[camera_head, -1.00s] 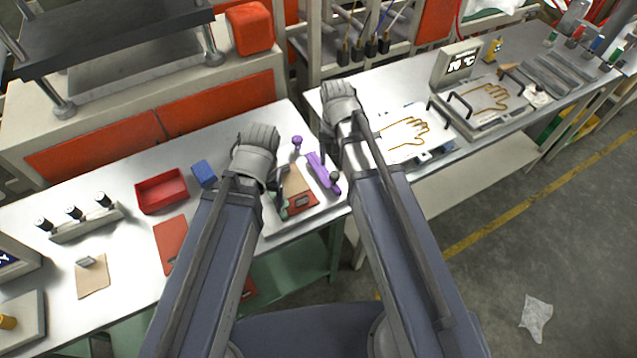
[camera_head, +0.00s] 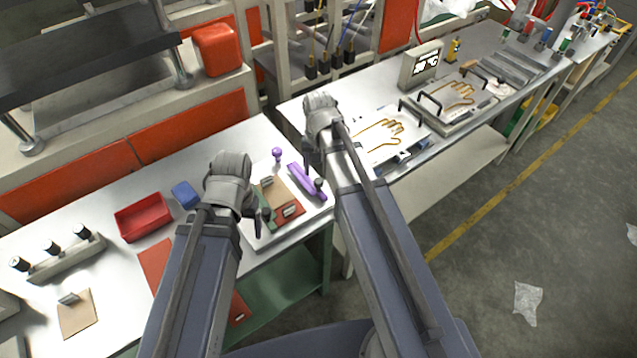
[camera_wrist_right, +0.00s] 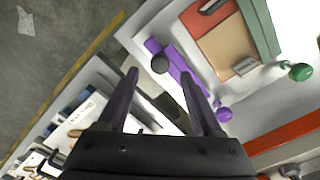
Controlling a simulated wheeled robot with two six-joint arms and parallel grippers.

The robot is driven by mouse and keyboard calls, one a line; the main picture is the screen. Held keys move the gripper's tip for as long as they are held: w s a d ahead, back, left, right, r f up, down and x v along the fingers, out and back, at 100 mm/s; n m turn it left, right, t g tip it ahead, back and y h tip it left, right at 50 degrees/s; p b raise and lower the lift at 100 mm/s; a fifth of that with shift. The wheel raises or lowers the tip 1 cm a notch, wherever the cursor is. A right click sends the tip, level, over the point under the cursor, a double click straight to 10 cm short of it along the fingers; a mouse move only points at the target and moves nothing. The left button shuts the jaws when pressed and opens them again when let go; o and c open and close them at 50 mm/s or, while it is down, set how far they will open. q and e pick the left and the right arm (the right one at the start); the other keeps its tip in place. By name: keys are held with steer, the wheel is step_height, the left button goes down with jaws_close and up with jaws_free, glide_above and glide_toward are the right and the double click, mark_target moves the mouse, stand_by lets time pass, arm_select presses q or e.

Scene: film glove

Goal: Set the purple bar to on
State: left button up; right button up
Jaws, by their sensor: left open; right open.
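The purple bar (camera_head: 304,181) lies on a pale board on the bench, with a dark round knob near its front end. It also shows in the right wrist view (camera_wrist_right: 182,72), beyond my fingers, with the dark knob (camera_wrist_right: 160,63) seen between the fingertips. My right gripper (camera_head: 314,164) is open and empty above and beside the bar; in the wrist view its fingers (camera_wrist_right: 158,82) are spread and no contact with the bar is clear. My left gripper (camera_head: 260,218) is open by the board's left side, partly hidden by its wrist. No on/off marking is readable.
A purple ball knob (camera_head: 278,154) stands behind the bar. A blue block (camera_head: 185,194) and red tray (camera_head: 144,216) stand left. Hand-shaped plates (camera_head: 390,135) lie right.

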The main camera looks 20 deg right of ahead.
mark_target(319, 181)
step_height(319, 181, down, 5)
steer(key=b, duration=0.3)
steer(key=shift+r+b, duration=0.1)
steer(key=shift+b, duration=0.25)
jaws_close()
stand_by(1.0)
